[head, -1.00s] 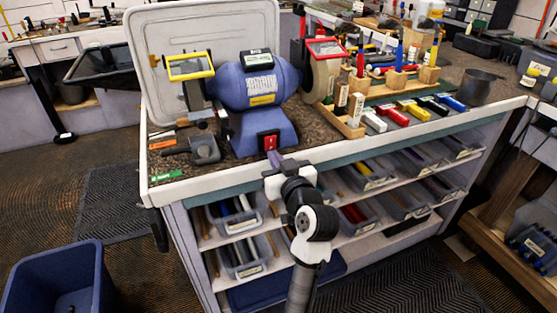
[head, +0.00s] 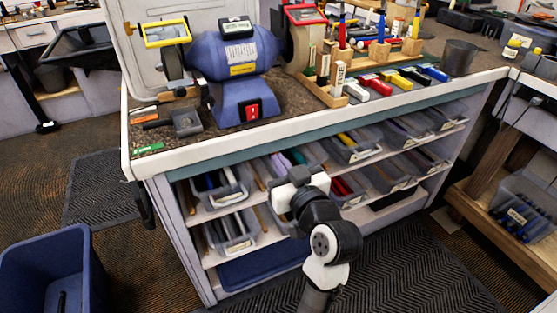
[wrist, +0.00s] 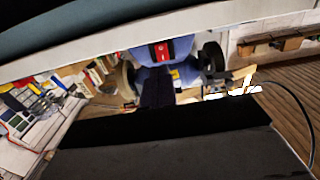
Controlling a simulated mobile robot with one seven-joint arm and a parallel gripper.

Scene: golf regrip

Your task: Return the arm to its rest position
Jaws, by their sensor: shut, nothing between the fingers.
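My gripper (head: 298,172) is in front of the bench's upper shelf, below the worktop edge, at the end of my bent arm. It is clear of the worktop, and its fingertips are hard to make out against the bins. In the wrist view my dark fingers (wrist: 157,90) are together with nothing between them. They point toward the blue bench grinder, whose red switch (wrist: 162,50) shows just beyond them.
Shelf bins (head: 222,190) are close beside my arm. A blue bin (head: 55,265) stands lower left. Open floor (head: 420,275) lies right of my arm.

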